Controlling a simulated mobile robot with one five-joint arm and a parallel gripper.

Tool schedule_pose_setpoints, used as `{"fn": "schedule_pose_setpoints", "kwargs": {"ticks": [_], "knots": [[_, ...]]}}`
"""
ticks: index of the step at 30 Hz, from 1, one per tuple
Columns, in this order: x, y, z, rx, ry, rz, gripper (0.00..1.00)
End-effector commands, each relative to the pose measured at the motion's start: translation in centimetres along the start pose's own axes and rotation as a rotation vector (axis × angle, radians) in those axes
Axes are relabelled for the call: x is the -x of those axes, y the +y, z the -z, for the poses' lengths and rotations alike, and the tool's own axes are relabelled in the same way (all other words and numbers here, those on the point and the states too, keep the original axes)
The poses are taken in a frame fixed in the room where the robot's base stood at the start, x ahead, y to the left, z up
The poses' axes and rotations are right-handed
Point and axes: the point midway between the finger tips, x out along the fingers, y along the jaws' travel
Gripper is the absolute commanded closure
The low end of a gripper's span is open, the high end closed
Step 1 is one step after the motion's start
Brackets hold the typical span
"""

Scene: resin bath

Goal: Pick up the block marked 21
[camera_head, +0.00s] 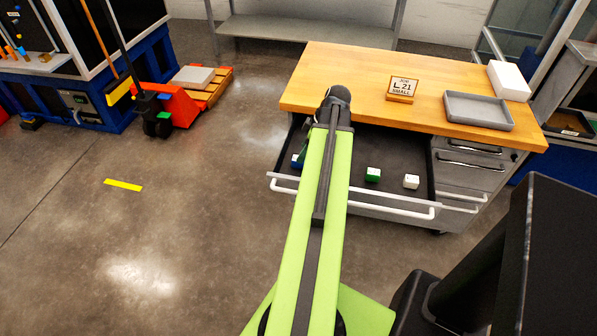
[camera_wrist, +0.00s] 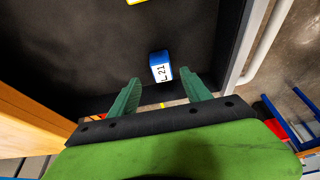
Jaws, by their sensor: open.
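The block marked L 21 (camera_wrist: 161,73) has a blue upper part and a white face with black marking. It lies on the dark floor of the open drawer, near a drawer wall. In the head view a blue and white block (camera_head: 296,161) shows at the drawer's left end, partly hidden by my arm. My gripper (camera_wrist: 160,78) is open and empty in the wrist view. Its two green fingers stand apart on either side of the block's near end in the picture; I cannot tell whether they touch it. In the head view the gripper is mostly hidden behind my arm.
The open drawer (camera_head: 395,155) also holds a green and white block (camera_head: 373,174) and a white block (camera_head: 411,181). On the wooden worktop stand a sign reading JOB L 21 SMALL (camera_head: 402,89), an empty grey tray (camera_head: 478,110) and a white box (camera_head: 508,80).

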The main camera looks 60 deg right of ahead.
Motion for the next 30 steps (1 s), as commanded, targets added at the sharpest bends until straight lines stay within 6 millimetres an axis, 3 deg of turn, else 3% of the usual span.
{"fn": "schedule_pose_setpoints", "kwargs": {"ticks": [5, 14, 21, 30], "knots": [[-0.4, -0.1, 0.0, -0.001, 0.000, -0.001, 0.44], [-5.3, -0.4, -0.2, -0.001, 0.000, 0.000, 0.44], [-5.2, -0.4, 0.1, -0.002, 0.000, -0.001, 0.44], [-5.2, -0.4, 0.1, -0.002, 0.000, -0.001, 0.80]]}}
